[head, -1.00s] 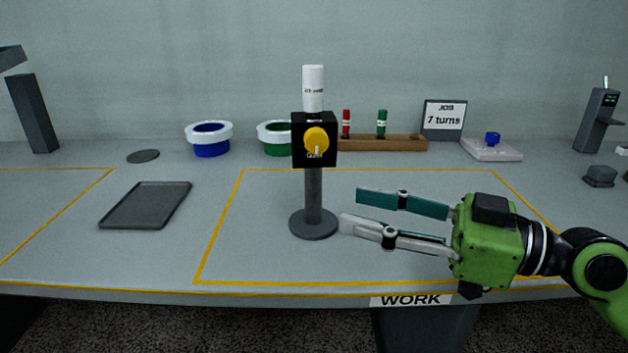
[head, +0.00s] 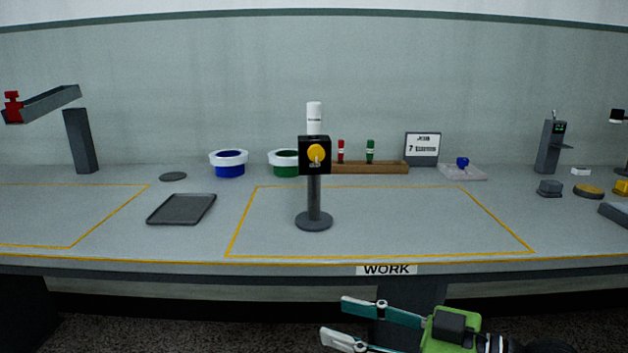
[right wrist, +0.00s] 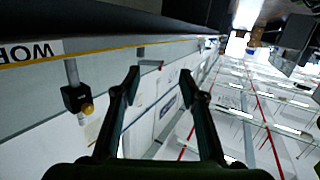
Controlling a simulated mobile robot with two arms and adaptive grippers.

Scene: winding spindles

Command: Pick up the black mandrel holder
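The black mandrel holder (head: 315,155) is a black block with a yellow knob on a grey post and round base. It stands upright on the table inside the right yellow outline, with a white cylinder on top. My right gripper (head: 358,321) is low in the head view, in front of the table's front edge and apart from the holder. Its fingers are spread with nothing between them, as the right wrist view (right wrist: 158,80) shows. My left gripper is not in view.
A grey tray (head: 181,209) lies left of the holder. Blue (head: 229,170) and green (head: 284,168) bowls and a wooden rack (head: 370,168) stand behind. A job sign (head: 422,148) stands at the back.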

